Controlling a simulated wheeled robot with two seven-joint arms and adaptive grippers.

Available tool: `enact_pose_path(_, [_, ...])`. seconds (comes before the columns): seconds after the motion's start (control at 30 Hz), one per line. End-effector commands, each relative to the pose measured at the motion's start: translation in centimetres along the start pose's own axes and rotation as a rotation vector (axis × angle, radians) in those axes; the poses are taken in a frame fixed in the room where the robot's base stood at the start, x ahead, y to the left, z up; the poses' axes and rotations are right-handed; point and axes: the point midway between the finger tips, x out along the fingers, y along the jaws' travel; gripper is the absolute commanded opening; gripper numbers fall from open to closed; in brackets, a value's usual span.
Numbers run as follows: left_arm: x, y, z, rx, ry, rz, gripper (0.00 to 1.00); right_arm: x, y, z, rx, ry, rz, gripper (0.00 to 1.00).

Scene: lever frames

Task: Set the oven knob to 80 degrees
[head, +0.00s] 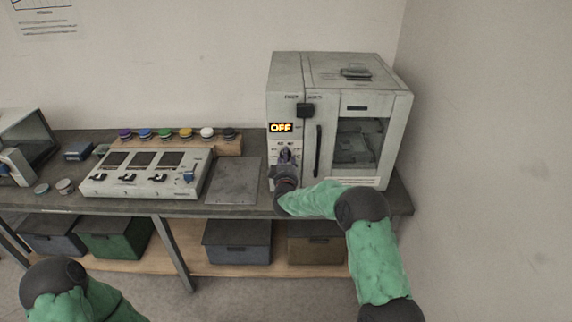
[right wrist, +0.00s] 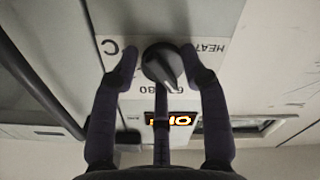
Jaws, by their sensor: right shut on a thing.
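The oven (head: 288,75) is a light grey box at the right end of the bench, and its small display (head: 281,128) reads OFF. My right gripper (head: 286,156) is at the control panel below the display. In the right wrist view, the dark round knob (right wrist: 160,64) sits between the two fingers of my right gripper (right wrist: 160,68), which is shut on it. Upside-down marks, including 80, a C and HEAT, show around the knob. The fingers hide part of the dial, and I cannot tell the exact setting. My left gripper is out of view.
A panel with three dark screens (head: 143,160) and a flat grey plate (head: 233,181) lie left of the oven. Several coloured round pieces stand on a wooden block behind. The oven's dark vertical handle (head: 318,150) is right of the knob. A wall closes the right side.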

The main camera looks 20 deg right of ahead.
Motion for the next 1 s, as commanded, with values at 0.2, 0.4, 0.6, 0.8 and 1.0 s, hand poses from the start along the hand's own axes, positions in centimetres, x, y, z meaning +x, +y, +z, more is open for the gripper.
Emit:
enact_pose_path(0.2, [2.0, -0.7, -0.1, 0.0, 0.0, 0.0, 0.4, -0.2, -0.8, 1.1, 0.205, -0.015, -0.008, 0.12])
enact_pose_path(0.4, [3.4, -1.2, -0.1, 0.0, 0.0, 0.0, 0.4, -0.2, -1.0, 1.1, 0.395, -0.016, -0.009, 0.12])
enact_pose_path(0.6, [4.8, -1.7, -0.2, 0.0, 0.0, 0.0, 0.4, -0.2, -1.2, 1.1, 0.58, -0.019, -0.01, 0.12])
enact_pose_path(0.8, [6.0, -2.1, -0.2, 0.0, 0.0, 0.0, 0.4, -0.2, -1.3, 1.0, 0.743, -0.02, -0.009, 0.12])
enact_pose_path(1.0, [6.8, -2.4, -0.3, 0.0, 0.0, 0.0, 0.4, -0.3, -1.4, 0.9, 0.863, -0.021, -0.01, 0.12])
